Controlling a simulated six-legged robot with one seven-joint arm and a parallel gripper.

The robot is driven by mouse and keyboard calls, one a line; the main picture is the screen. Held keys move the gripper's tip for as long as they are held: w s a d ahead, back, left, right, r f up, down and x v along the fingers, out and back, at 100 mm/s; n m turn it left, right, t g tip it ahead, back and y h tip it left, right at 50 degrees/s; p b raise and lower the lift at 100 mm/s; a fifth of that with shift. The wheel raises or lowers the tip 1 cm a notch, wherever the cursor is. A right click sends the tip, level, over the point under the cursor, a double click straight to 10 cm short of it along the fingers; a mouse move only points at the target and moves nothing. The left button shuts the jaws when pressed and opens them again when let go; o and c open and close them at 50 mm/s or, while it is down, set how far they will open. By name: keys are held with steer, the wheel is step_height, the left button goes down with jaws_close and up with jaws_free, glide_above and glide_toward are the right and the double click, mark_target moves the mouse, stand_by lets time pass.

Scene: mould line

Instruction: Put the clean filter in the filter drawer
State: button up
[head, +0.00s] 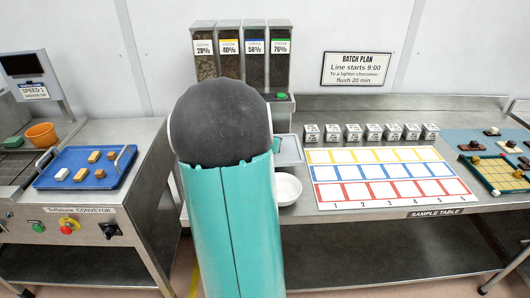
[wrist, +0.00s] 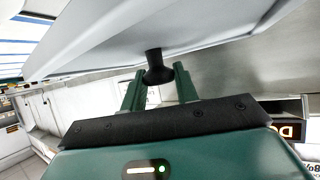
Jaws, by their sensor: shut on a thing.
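In the wrist view my gripper (wrist: 160,78) has its two green fingers on either side of a black knob (wrist: 154,58), shut on it. The knob stands out from a pale grey panel (wrist: 215,30), which fills the top of that view; it may be a drawer front, but I cannot tell for sure. In the head view my gripper is hidden behind my own teal arm. I cannot make out the clean filter or an open filter drawer in either view.
The sample table (head: 375,213) holds a coloured grid sheet (head: 384,160), several small labelled blocks and a white bowl (head: 287,189). Dispensers (head: 255,55) stand at the back. On the left, a conveyor bench carries a blue tray (head: 50,182) and an orange cup (head: 41,134).

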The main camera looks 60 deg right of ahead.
steer(key=w+f, duration=0.1)
steer(key=d+f, duration=0.1)
steer(key=w+f, duration=0.1)
steer(key=shift+w+d+f, duration=0.3)
steer(key=shift+d+f, duration=0.05)
steer(key=shift+f, duration=0.05)
steer(key=shift+w+f, duration=0.1)
steer(key=shift+f, duration=1.5)
steer(key=o, duration=1.1)
steer(key=shift+f, duration=0.1)
steer(key=shift+r, duration=0.2)
steer(key=v, duration=1.1)
steer(key=shift+a+r, duration=0.25)
steer(key=shift+a, duration=0.1)
